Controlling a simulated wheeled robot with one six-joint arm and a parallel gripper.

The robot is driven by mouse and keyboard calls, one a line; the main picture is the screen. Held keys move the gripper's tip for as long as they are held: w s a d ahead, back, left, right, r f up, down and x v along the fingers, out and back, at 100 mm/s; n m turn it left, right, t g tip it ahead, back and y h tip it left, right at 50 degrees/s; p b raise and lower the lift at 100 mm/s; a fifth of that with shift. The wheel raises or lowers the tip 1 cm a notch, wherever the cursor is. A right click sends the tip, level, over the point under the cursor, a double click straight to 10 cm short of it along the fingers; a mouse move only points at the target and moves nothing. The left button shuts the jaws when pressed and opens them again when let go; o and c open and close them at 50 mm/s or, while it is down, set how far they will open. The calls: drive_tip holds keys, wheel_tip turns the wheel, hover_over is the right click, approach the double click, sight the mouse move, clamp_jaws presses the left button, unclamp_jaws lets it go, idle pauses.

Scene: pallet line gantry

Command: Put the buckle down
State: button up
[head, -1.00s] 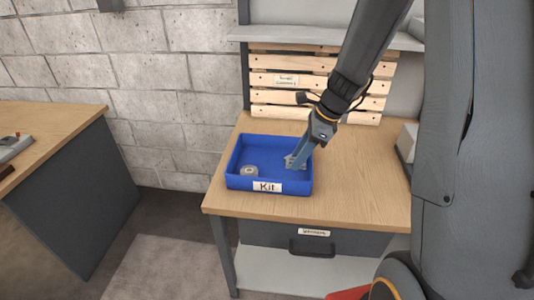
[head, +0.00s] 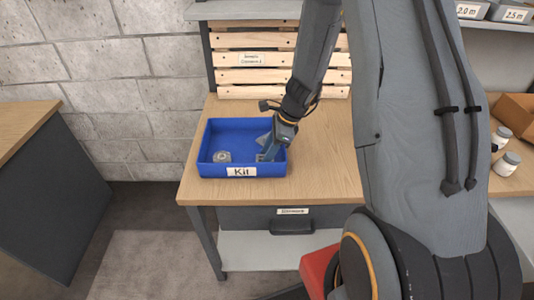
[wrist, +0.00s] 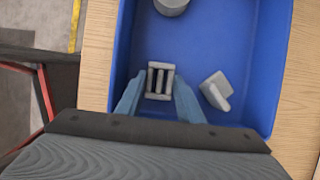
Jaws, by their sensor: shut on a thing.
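The buckle (wrist: 160,80), a small light grey rectangular frame with bars, is between the fingers of my gripper (wrist: 158,93) in the wrist view. My gripper is shut on it, inside the blue Kit tray (wrist: 125,60). I cannot tell whether the buckle touches the tray floor. In the head view my gripper (head: 266,154) reaches into the right part of the blue tray (head: 205,170), and its fingers largely hide the buckle.
A grey angled piece (wrist: 216,91) lies in the tray just right of my gripper. A rounded grey part (head: 222,157) lies at the tray's left. The tray sits on a wooden bench (head: 320,180) with bare top to its right; a slatted rack (head: 235,75) stands behind.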

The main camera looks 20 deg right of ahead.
drive_tip(key=shift+f, duration=0.2)
drive_tip(key=shift+f, duration=0.15)
drive_tip(key=o, duration=1.1)
